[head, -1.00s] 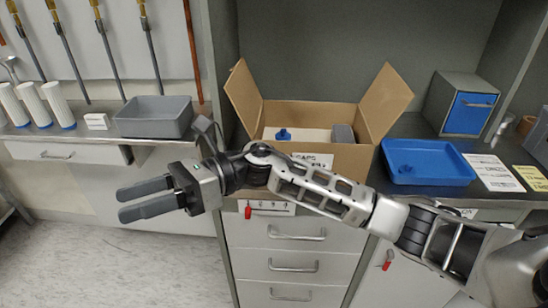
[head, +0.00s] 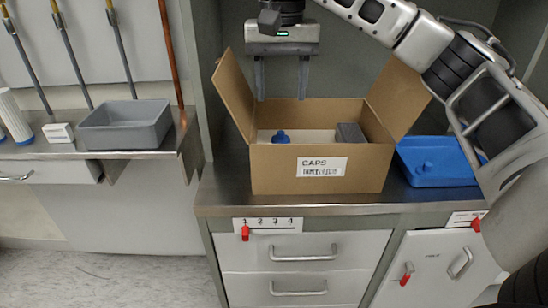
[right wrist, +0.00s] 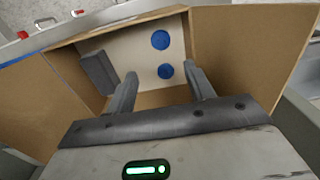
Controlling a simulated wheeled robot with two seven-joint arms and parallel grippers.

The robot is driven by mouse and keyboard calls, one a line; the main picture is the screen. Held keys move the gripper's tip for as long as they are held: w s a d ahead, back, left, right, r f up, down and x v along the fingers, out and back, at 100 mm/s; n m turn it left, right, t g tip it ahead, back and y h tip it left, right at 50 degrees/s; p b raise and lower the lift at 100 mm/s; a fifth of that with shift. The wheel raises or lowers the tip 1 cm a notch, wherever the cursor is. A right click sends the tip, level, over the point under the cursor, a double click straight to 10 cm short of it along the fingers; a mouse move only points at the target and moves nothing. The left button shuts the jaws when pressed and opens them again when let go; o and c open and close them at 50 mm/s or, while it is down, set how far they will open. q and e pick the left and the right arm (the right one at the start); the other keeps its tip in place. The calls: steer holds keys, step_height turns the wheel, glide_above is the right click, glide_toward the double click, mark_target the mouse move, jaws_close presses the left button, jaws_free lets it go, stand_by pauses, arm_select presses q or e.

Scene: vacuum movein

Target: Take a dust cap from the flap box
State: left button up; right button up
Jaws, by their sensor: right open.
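The flap box (head: 223,160) is an open cardboard carton labelled CAPS on the steel counter, with its side flaps standing up and out. A blue dust cap (head: 281,137) shows inside it. In the right wrist view two blue round caps, one (right wrist: 160,40) and another (right wrist: 165,71), lie on a pale surface inside the box. My right gripper (head: 281,96) is open and empty, pointing down over the back part of the box. In the right wrist view its fingers (right wrist: 160,82) stand apart, with the caps beyond them. My left gripper is not in view.
A dark grey block (head: 350,133) sits inside the box at the right; it also shows in the wrist view (right wrist: 99,72). A blue tray (head: 435,165) lies right of the box. A grey bin (head: 126,126) stands on the left shelf. The raised flaps flank the opening.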

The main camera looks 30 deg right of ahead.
step_height(320, 180, down, 8)
steer(key=shift+s+f, duration=0.1)
steer(key=shift+s, duration=0.05)
steer(key=shift+f, duration=2.9)
steer(key=c, duration=0.7)
